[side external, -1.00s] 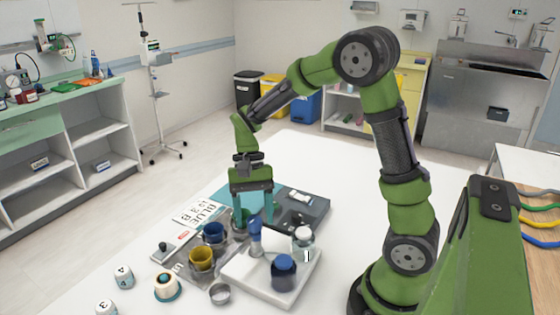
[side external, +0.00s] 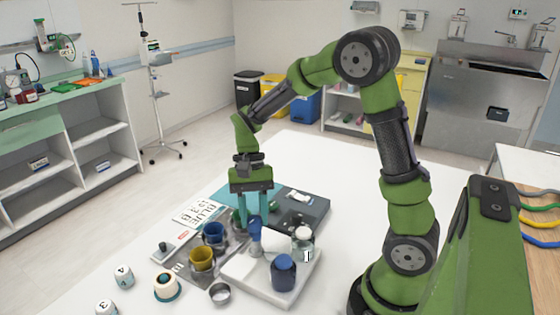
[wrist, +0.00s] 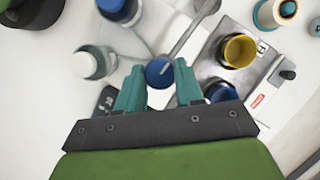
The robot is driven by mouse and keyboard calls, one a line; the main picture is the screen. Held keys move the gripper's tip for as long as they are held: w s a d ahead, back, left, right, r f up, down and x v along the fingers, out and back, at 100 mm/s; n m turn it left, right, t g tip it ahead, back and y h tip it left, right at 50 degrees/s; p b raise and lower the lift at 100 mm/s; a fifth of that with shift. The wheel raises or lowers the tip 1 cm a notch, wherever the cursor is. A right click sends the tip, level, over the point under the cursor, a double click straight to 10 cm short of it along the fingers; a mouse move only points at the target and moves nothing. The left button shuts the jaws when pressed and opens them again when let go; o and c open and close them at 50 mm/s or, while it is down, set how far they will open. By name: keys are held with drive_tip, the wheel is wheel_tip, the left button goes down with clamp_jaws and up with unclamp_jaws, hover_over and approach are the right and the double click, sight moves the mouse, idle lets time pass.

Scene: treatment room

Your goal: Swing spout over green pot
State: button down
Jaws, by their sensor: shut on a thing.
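My gripper (side external: 257,222) is low over the table, its two teal fingers shut on the blue knob (wrist: 160,72) of the spout. The blue knob also shows in the side view (side external: 255,235). The grey spout arm (wrist: 190,35) runs from the knob toward the upper right in the wrist view. The green pot (side external: 237,217) is partly hidden behind the blue pot and fingers in the side view; I cannot make it out in the wrist view. The blue pot (side external: 213,233) and yellow pot (side external: 201,259) stand in line in front of it.
A white base (side external: 250,275) carries a dark blue jar (side external: 284,273) and a clear jar with a white lid (side external: 303,240), close to my fingers. A small metal cup (side external: 220,293) is at the front. A dark grey device (side external: 311,209) lies behind. The table's right side is clear.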

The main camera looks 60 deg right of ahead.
drive_tip(key=m+t, duration=0.1)
drive_tip(key=m, duration=0.2)
drive_tip(key=m+t+y, duration=0.1)
drive_tip(key=m, duration=0.2)
drive_tip(key=shift+s+d+r+m, duration=0.1)
drive_tip(key=shift+s+m, duration=0.1)
drive_tip(key=shift+m, duration=0.1)
drive_tip(key=m+t, duration=0.1)
drive_tip(key=m, duration=0.2)
drive_tip(key=m+t, duration=0.1)
drive_tip(key=m, duration=0.2)
drive_tip(key=shift+s+t, duration=0.15)
drive_tip(key=shift+t, duration=0.25)
drive_tip(key=m+t+h, duration=0.1)
drive_tip(key=m, duration=0.2)
drive_tip(key=m+h, duration=0.1)
drive_tip(key=m, duration=0.2)
drive_tip(key=shift+s+t, duration=0.1)
drive_tip(key=shift+t, duration=0.3)
drive_tip(key=m, duration=0.2)
drive_tip(key=m+h, duration=0.1)
drive_tip(key=m, duration=0.1)
drive_tip(key=m+h, duration=0.1)
drive_tip(key=m, duration=0.1)
drive_tip(key=shift+a+t, duration=0.25)
drive_tip(key=shift+t, duration=0.15)
drive_tip(key=shift+s, duration=0.1)
drive_tip(key=c, duration=0.7)
unclamp_jaws()
drive_tip(key=shift+c, duration=0.2)
